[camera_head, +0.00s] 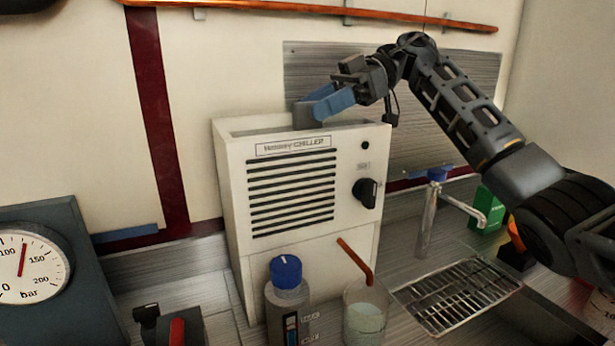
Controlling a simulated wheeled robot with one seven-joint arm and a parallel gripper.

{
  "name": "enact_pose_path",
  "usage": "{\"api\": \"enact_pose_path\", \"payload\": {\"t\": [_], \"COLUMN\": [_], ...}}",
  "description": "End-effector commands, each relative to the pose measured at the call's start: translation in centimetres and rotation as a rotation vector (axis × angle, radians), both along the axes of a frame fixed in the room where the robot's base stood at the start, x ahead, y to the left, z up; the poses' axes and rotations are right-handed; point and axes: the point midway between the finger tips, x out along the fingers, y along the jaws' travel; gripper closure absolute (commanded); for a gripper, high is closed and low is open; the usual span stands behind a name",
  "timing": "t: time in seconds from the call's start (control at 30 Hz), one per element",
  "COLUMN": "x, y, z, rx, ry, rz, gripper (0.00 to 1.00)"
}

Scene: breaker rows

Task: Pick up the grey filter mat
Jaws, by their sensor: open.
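The grey filter mat (303,116) appears as a grey upright piece standing in the open top of the white chiller (236,190). Its lower part is hidden by the chiller's front wall. My gripper (328,101), with blue fingers, is open at the mat's upper right part and covers some of it. From this one view I cannot tell whether the fingers straddle the mat or touch it.
A blue-capped bottle (287,304) and a beaker (366,315) with a copper-coloured tube stand before the chiller. A tap (428,215) and drain grid (458,297) are at right. A gauge box (60,245) is at left. A copper pipe (300,8) crosses the wall above.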

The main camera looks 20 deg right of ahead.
Motion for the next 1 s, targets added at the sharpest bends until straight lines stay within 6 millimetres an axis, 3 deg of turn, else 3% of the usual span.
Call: {"api": "enact_pose_path", "payload": {"t": [0.07, 0.57, 1.0], "x": [0.0, -0.01, -0.01], "y": [-0.02, -0.03, -0.04], "z": [0.01, 0.03, 0.08], "rx": [0.0, 0.0, 0.001], "ry": [0.0, -0.001, -0.002], "rz": [0.0, 0.0, 0.001], "gripper": [0.52, 1.0, 1.0]}}
